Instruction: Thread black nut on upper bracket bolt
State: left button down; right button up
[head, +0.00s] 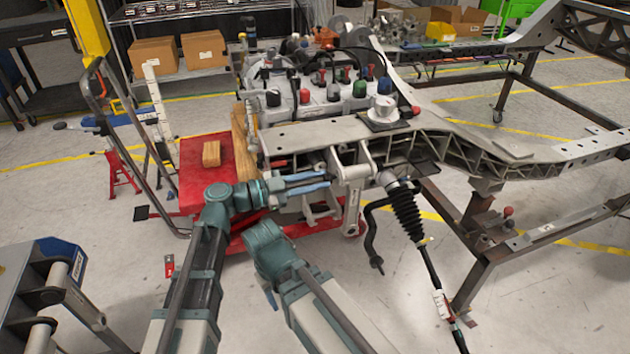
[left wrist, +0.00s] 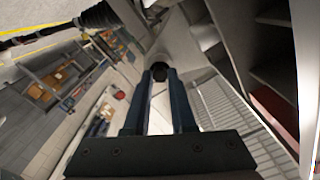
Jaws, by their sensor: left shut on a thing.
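My left gripper (head: 326,180) reaches in from the left to the grey upper bracket (head: 352,170) under the front end of the chassis rail. Its blue fingers point right at the bracket. In the left wrist view the fingertips (left wrist: 160,72) are shut on a small dark round piece, the black nut (left wrist: 160,75), right in front of the pale bracket (left wrist: 175,50). The bolt is hidden behind the nut and fingers, so I cannot tell whether the nut is on its thread.
The long grey chassis rail (head: 460,142) runs right from the bracket. A black ribbed boot with a rod (head: 407,215) hangs right of it. A red cart (head: 190,170) with a wooden block (head: 211,154) stands behind left.

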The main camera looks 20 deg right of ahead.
pick_arm(q)
jog(key=shift+d, duration=0.1)
dwell(0.4)
jog(key=m, duration=0.7)
jog(key=shift+d, duration=0.1)
jog(key=c, duration=0.7)
grip_release()
jog(key=shift+a, duration=1)
